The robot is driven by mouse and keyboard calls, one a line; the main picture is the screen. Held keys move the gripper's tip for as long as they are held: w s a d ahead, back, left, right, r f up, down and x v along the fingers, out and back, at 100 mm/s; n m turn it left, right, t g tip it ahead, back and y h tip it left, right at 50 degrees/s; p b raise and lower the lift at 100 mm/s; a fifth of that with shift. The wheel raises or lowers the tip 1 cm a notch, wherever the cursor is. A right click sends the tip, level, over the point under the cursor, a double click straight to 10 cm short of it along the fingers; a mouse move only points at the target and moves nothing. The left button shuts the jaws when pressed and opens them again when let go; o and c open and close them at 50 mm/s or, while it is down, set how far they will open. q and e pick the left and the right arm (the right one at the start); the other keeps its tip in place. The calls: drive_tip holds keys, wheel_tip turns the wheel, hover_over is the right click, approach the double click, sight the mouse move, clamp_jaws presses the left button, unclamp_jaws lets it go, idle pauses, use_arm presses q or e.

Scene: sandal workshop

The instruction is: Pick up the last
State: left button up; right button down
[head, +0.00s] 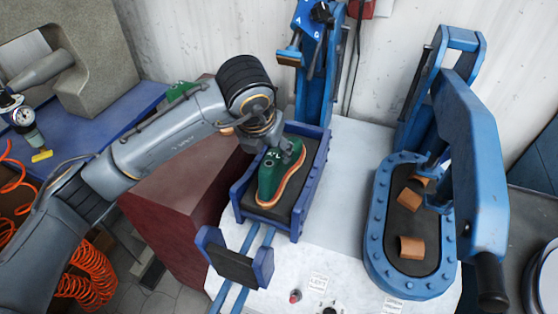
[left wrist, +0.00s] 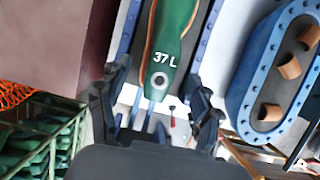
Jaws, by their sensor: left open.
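The last (head: 268,178) is green with a tan sole edge and lies in a blue-framed tray (head: 240,205) on the white bench. In the left wrist view the last (left wrist: 174,35) is marked "37 L" and has a dark round hole near its end. My left gripper (head: 284,152) is over the far part of the last in the head view. In the left wrist view its spread fingers (left wrist: 158,108) show on both sides below the last's near end, with no visible grip on it. My right gripper is in no view.
A blue press (head: 478,165) stands at the right, with tan pieces (head: 411,247) on its oval bed. A blue upright (head: 315,75) rises behind the tray. A dark red block (head: 180,185) stands left. A crate of green items (left wrist: 40,140) shows in the wrist view.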

sight(272, 158)
use_arm(q)
drive_tip(key=shift+w+d+f+p, duration=0.15)
drive_tip(key=shift+f+p, duration=0.15)
drive_tip(key=shift+f, duration=0.2)
drive_tip(key=shift+w+d+f+p, duration=0.15)
drive_tip(key=shift+f+p, duration=0.1)
drive_tip(key=shift+f, duration=0.25)
drive_tip(key=shift+x, duration=1.15)
drive_tip(key=shift+f, duration=0.25)
drive_tip(key=shift+c, duration=0.9)
drive_tip(key=c, duration=1.1)
drive_tip(key=shift+o, duration=0.2)
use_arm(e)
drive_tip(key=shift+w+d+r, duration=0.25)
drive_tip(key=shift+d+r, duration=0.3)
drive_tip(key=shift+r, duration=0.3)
